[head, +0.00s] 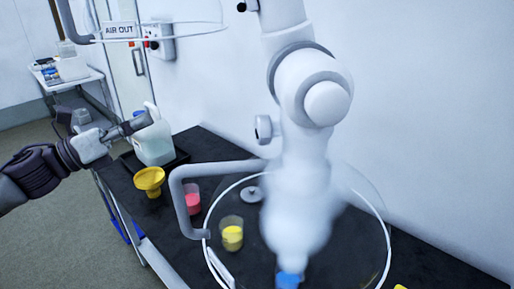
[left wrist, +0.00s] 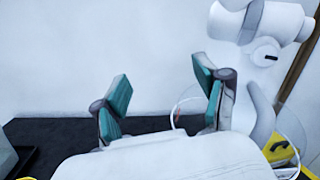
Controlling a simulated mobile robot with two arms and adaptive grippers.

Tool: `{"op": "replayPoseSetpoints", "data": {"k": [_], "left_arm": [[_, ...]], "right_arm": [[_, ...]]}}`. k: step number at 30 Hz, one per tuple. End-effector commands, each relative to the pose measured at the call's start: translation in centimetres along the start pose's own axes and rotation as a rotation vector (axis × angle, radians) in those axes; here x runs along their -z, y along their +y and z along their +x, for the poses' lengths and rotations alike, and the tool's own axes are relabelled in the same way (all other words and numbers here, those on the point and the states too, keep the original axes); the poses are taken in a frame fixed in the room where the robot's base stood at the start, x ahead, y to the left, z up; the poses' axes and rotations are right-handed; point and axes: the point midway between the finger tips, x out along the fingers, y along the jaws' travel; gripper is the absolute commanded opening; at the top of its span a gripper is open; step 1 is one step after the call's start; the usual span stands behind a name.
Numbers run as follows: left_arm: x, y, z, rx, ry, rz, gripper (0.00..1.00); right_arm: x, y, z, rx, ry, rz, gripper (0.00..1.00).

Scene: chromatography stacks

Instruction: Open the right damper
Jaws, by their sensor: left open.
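A white jointed extraction arm (head: 325,85) comes down in the middle of the head view to a clear round hood. My left gripper (head: 108,119) is open and empty at the left of the head view, well left of the knob. In the left wrist view, its teal-padded fingers (left wrist: 160,68) are apart, with the knob beyond the right finger.
A grey bent handle (head: 176,195) juts left from the clear hood (head: 386,218). On the black bench (head: 205,143) stand a whitish jug (head: 155,146), a yellow funnel (head: 149,180), and beakers with red (head: 193,201) and yellow liquid (head: 232,237). Another clear hood hangs at the upper left.

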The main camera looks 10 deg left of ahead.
Motion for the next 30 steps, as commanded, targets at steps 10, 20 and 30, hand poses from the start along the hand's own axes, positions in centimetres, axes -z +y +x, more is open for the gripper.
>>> {"op": "replayPoseSetpoints", "data": {"k": [10,20,30], "left_arm": [[3.7,-16.1,0.8,0.361,0.235,0.518,0.73],[3.1,-16.5,2.1,0.357,0.232,0.516,0.73],[4.4,-17.8,5.3,0.368,0.23,0.519,0.73]], "right_arm": [[0.1,-0.8,1.6,0.01,0.003,0.0,0.62],[0.4,0.5,-3.9,-0.006,0.002,0.004,0.62],[0.9,0.6,-9.1,-0.006,0.002,0.004,0.62]]}}
